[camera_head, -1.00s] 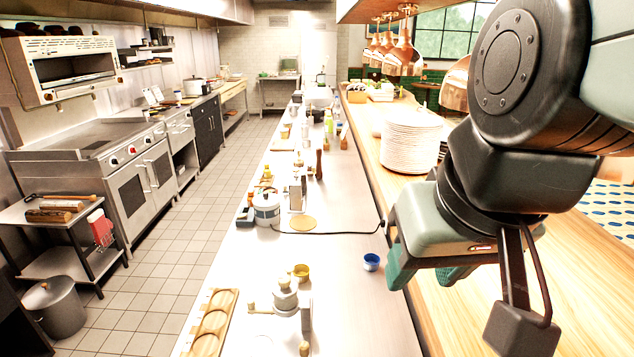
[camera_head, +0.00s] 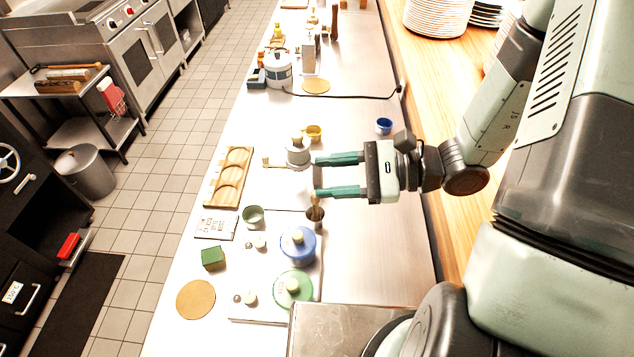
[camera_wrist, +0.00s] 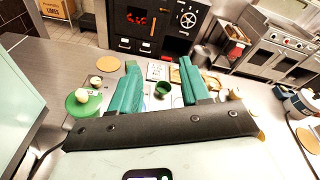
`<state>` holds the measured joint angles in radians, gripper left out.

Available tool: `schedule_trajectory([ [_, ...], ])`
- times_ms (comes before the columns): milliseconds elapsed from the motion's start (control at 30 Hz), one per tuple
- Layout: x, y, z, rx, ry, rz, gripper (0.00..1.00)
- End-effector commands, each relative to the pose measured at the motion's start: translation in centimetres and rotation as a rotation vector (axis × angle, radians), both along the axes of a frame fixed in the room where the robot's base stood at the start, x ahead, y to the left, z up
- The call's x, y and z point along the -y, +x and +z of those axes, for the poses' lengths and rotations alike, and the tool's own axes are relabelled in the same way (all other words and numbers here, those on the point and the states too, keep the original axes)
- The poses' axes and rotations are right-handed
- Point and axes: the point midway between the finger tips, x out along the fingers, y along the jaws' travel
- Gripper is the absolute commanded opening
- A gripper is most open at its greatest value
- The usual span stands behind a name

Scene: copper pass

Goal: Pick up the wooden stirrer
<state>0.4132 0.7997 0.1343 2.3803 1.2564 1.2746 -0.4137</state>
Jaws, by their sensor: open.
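A thin wooden piece (camera_head: 315,201), which looks like the stirrer, stands up out of a small dark metal cup (camera_head: 316,214) on the counter. Its full length is hidden by the cup, and I cannot pick it out in the wrist view. My gripper (camera_head: 317,177) has two green fingers pointing left, apart and with nothing visible between them. In the head view the nearer fingertip lies just above the wooden piece in the picture; I cannot tell the height gap. The gripper also shows in the wrist view (camera_wrist: 159,66).
A white-lidded grinder-like pot (camera_head: 298,153) stands by the far fingertip.

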Motion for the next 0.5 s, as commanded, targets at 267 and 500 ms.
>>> schedule_trajectory([
  [267, 0.7, 2.5, -6.8, -0.252, 0.227, -0.376, 0.46],
  [500, 1.1, 3.0, -9.5, -0.322, 0.278, -0.497, 0.46],
])
